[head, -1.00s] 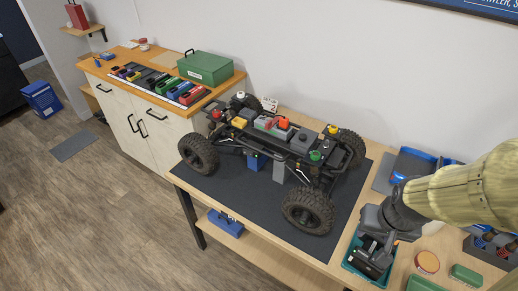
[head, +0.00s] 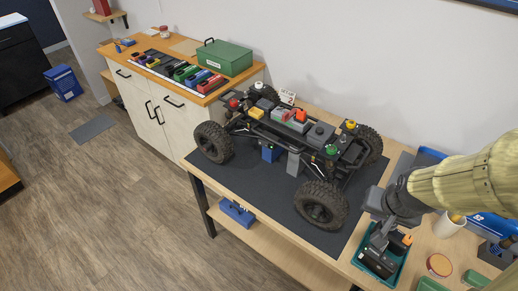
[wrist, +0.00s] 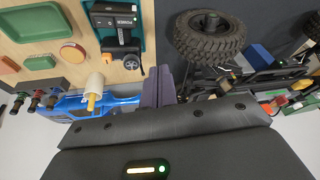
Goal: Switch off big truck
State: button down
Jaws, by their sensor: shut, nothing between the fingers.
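The big truck (head: 285,130) is a bare black crawler chassis with large knobbly tyres, standing on a dark mat (head: 245,185) on the bench. Coloured blocks and caps, red, yellow, green and white, sit on top of it. I cannot make out which part is its switch. One tyre (wrist: 210,38) and part of the chassis show in the wrist view. My gripper (wrist: 164,82) is shut and empty, beside the truck at its right. In the head view my gripper (head: 379,238) is above the teal tray; its fingertips are hard to make out there.
A teal tray (head: 398,279) holds a black device (wrist: 108,20) marked POWER with a small green light. A green case (head: 222,58) and coloured packs stand on the cabinet behind.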

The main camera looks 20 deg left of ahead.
jog(key=w+a+m+t+b, duration=0.1)
jog(key=w+a, duration=0.2)
jog(key=a, duration=0.1)
jog(key=w+a+f+m+t+y+b, duration=0.1)
jog(key=w+a, duration=0.3)
jog(key=w+a+f+m+t+b, duration=0.1)
jog(key=w+a+t, duration=0.1)
jog(key=w+a, duration=0.2)
jog(key=shift+w+a+f+y, duration=0.2)
jog(key=shift+w+f+y, duration=0.05)
jog(key=shift+y, duration=0.15)
jog(key=w+a+f+m+t+b, duration=0.1)
jog(key=w+a+m+t+b, duration=0.15)
jog(key=a, duration=0.45)
jog(key=w+a+f+m+t+b, duration=0.1)
jog(key=w+a+m+t, duration=0.15)
jog(key=a, duration=0.45)
jog(key=m+t+h+b, duration=0.2)
jog(key=m+t+b, duration=0.1)
jog(key=m, duration=0.3)
send_near(260, 143)
jog(key=w+d+r, duration=0.1)
jog(key=d+r, duration=0.1)
jog(key=d, duration=0.1)
jog(key=s+a+f+m+t+h+b, duration=0.2)
jog(key=s+a+f+m+h, duration=0.1)
jog(key=s, duration=0.5)
jog(key=a+f+m, duration=0.1)
jog(key=a+m, duration=0.1)
jog(key=shift+a, duration=0.3)
